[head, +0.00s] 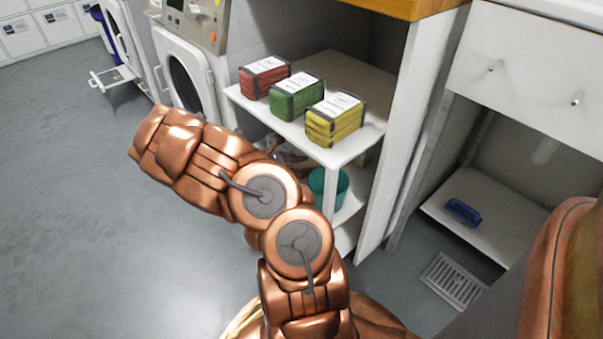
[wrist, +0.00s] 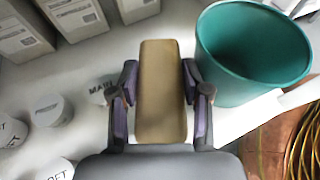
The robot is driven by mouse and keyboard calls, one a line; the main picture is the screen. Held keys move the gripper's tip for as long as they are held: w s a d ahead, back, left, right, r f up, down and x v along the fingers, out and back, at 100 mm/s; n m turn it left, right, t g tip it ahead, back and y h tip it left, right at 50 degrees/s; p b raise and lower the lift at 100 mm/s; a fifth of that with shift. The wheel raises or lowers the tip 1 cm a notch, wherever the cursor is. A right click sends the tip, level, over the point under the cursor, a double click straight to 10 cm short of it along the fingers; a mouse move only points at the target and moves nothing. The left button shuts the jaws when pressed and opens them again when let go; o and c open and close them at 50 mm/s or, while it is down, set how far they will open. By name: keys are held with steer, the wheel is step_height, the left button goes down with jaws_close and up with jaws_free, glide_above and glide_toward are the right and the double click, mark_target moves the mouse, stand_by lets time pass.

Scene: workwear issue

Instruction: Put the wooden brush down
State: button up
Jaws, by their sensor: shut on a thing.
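The wooden brush (wrist: 161,85) shows in the wrist view as a long, plain tan block with a darker brown near end. My gripper (wrist: 160,92) is shut on it, with one finger on each long side. The brush is over a white shelf surface, beside a teal bucket (wrist: 235,88); I cannot tell whether it touches the shelf.
Grey labelled boxes (wrist: 72,14) and white round containers (wrist: 50,111) stand left of the brush. In the head view, red (head: 265,77), green (head: 297,97) and yellow (head: 335,120) bundles sit on the upper shelf (head: 366,85). A blue object (head: 462,212) lies at right.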

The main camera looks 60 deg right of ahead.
steer(key=shift+w+a+f, duration=0.1)
steer(key=shift+w+f, duration=0.05)
steer(key=shift+f, duration=0.6)
steer(key=shift+f, duration=0.25)
steer(key=o, duration=1.3)
